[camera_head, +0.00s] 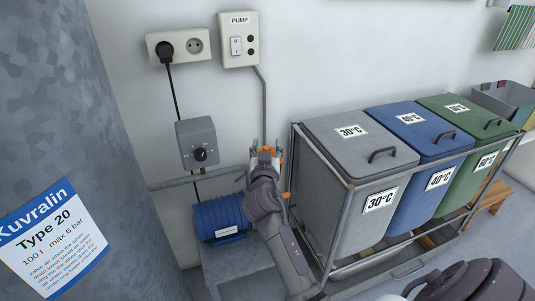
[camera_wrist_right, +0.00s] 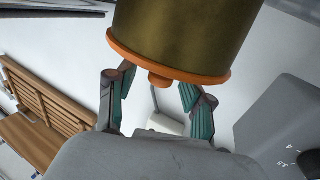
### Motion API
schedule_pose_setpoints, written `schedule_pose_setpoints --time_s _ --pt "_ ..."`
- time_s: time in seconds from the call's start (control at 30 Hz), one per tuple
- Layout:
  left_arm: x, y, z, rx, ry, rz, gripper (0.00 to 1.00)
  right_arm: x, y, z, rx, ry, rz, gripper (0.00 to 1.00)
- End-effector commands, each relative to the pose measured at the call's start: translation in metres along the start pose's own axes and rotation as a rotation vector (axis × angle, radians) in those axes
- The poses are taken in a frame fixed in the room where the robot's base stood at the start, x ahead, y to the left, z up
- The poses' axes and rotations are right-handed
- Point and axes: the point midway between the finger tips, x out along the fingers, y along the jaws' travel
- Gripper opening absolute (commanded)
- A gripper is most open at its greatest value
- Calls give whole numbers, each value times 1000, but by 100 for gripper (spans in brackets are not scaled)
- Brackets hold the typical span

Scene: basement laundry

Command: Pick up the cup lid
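In the right wrist view, a brass-coloured cylinder (camera_wrist_right: 185,30) fills the top, ending in an orange rim (camera_wrist_right: 165,62) with a small orange knob (camera_wrist_right: 160,81); this orange part looks like the cup lid. My right gripper (camera_wrist_right: 157,85) has its two fingers apart, on either side of the knob. The rim hides part of the fingertips; contact cannot be told. In the head view my right gripper (camera_head: 267,152) is in front of the wall, with small orange patches around its fingers; the cup itself is not clear there. My left gripper is not in view.
A blue ribbed unit (camera_head: 219,218) sits on a grey stand (camera_head: 238,266) left of my right arm. A grey dial box (camera_head: 197,144) and pipes are on the wall. Grey, blue and green bins (camera_head: 350,143) in a metal frame stand close on the right.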

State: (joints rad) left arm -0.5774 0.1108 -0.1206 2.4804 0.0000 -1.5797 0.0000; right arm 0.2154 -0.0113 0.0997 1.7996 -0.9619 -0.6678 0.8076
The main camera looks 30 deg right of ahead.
Motion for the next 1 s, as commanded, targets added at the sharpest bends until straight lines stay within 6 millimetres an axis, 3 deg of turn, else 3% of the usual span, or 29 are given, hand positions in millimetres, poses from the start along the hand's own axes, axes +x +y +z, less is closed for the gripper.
schedule_pose_setpoints --time_s 0.03,0.3,0.67,0.97,1.0 --pt "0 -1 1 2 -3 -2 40 0 0 0 0 0 0 42" --pt "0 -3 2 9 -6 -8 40 0 0 0 0 0 0 0" --pt "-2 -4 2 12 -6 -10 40 0 0 -6 2 3 0 0" --pt "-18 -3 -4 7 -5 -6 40 1 0 -53 6 11 1 0" --pt "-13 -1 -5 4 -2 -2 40 5 10 -53 0 8 4 0"
